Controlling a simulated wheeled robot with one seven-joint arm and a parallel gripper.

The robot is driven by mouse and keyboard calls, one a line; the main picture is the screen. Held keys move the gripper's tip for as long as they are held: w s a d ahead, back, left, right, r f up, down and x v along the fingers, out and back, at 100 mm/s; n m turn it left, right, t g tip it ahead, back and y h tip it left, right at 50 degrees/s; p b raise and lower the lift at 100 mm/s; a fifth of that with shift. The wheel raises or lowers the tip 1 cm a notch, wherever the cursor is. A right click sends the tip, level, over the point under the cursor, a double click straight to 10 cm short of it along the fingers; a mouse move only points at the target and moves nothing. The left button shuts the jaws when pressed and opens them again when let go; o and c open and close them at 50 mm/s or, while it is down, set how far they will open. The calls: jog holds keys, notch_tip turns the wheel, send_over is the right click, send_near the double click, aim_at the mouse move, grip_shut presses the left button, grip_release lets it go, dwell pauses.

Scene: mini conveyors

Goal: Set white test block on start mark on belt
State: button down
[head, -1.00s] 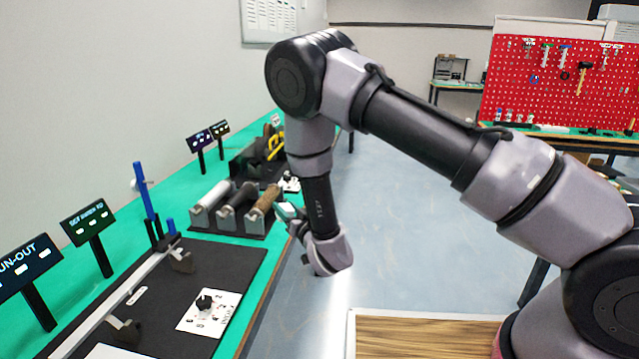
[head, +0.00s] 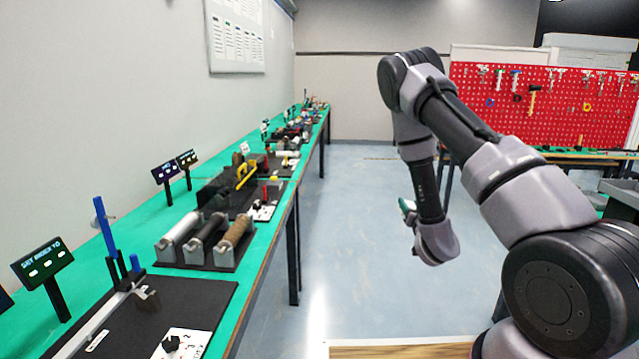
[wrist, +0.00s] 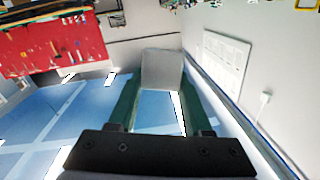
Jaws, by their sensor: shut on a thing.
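The white test block (wrist: 162,70) is between the fingertips of my gripper (wrist: 160,92) in the wrist view, with its pale face towards the camera. My gripper is shut on it. In the head view my gripper (head: 406,207) hangs over the open floor, to the right of the green bench and apart from it. The block is too small there to make out clearly. Several small devices stand along the bench, but I cannot tell which one has the belt, and no start mark can be made out.
The green bench (head: 140,228) runs along the left wall. It carries a black board with a rail (head: 105,322), a three-roller unit (head: 207,240) and small signs (head: 42,263). Blue floor (head: 350,230) lies clear. A red pegboard (head: 510,105) stands at the back right.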

jog(key=s, duration=0.1)
jog(key=s+r, duration=0.1)
jog(key=s, duration=0.1)
jog(key=s+r, duration=0.1)
jog(key=s, duration=0.1)
jog(key=shift+d+r, duration=0.25)
jog(key=shift+d, duration=0.1)
jog(key=shift+a, duration=0.1)
jog(key=a+f+n+g+y, duration=0.1)
jog(key=a+f+n+y, duration=0.15)
jog(key=a, duration=0.95)
jog(key=a+f+n+y, duration=0.1)
jog(key=a+f+y, duration=0.15)
jog(key=a, duration=0.95)
jog(key=s+a+f+n+g+y, duration=0.1)
jog(key=s+a, duration=0.4)
jog(key=a, duration=0.7)
jog(key=s+a+f+n+g+y, duration=0.1)
jog(key=s+a+y, duration=0.4)
jog(key=a, duration=0.8)
jog(key=shift+s+a+n+g+y, duration=0.15)
jog(key=shift+s+n+g+y, duration=0.15)
jog(key=shift+n+g, duration=0.6)
jog(key=shift+f+n+t, duration=0.1)
jog(key=shift+n+t, duration=0.15)
jog(key=shift+t, duration=0.05)
jog(key=shift+f, duration=4.8)
